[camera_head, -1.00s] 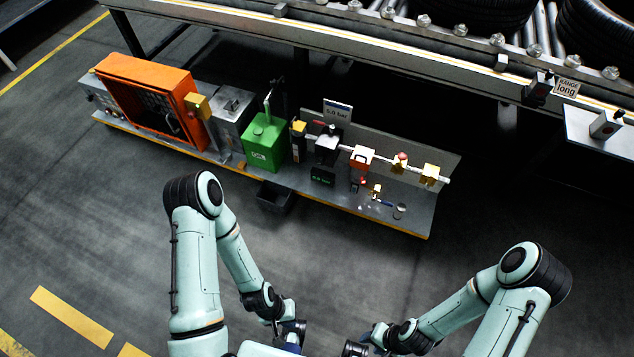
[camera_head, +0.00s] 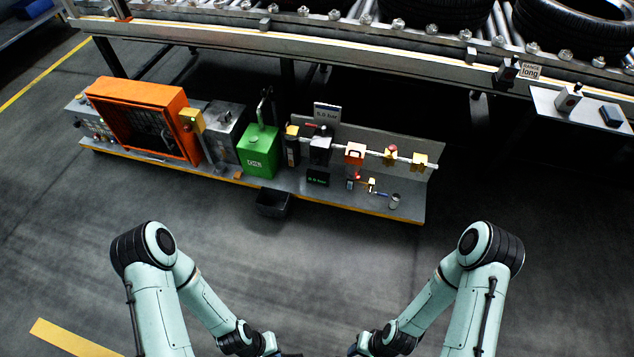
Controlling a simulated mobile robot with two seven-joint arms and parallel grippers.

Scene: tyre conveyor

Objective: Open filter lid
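A low grey bench (camera_head: 395,207) stands on the floor ahead. On it is a grey metal box (camera_head: 222,128) with a handle on its closed top, between an orange open-fronted box (camera_head: 140,118) and a green box (camera_head: 259,152). I cannot tell for sure which part is the filter lid; no lid stands open. My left gripper (camera_head: 287,354) and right gripper (camera_head: 356,350) are at the bottom edge, mostly cut off, well short of the bench. Their fingers do not show.
A pipe with valves and small fittings (camera_head: 390,157) runs along the bench's right half. A black bin (camera_head: 273,204) sits on the floor before it. A roller conveyor (camera_head: 400,55) carrying tyres (camera_head: 580,30) runs behind.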

